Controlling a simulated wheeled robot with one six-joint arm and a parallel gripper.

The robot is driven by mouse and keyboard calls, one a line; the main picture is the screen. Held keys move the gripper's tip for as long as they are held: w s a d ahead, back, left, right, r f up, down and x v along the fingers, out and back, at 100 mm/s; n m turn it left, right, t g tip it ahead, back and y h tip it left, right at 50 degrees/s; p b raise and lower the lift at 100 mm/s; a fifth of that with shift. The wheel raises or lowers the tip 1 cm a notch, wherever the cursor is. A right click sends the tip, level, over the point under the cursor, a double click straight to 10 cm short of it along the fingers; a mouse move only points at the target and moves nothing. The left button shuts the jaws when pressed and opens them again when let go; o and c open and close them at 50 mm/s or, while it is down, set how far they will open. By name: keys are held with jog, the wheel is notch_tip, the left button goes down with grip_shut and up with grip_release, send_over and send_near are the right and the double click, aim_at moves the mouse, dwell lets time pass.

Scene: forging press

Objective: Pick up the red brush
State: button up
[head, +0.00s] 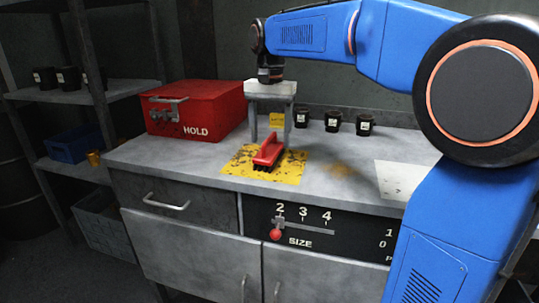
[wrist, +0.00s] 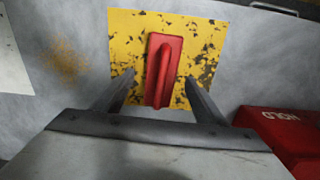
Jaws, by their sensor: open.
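The red brush (head: 268,153) lies on a worn yellow patch (head: 292,176) on the grey counter, its handle on top and dark bristles below. My gripper (head: 272,139) hangs over the patch, pointing down, fingers open. In the wrist view the brush (wrist: 163,70) lies between and beyond the two fingertips of my gripper (wrist: 158,84), apart from both as far as I can tell. Nothing is held. In the head view the fingers partly overlap the area behind the brush.
A red HOLD box (head: 196,110) stands left on the counter (head: 200,163). Several black cups (head: 333,121) stand along the back right. A white sheet (head: 403,178) lies to the right. A size slider panel (head: 310,228) is on the cabinet front. A shelf (head: 75,94) stands at far left.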

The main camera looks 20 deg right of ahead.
aim_at(270, 150)
jog(key=shift+w+f, duration=0.15)
jog(key=shift+f, duration=2.6)
jog(key=c, duration=1.3)
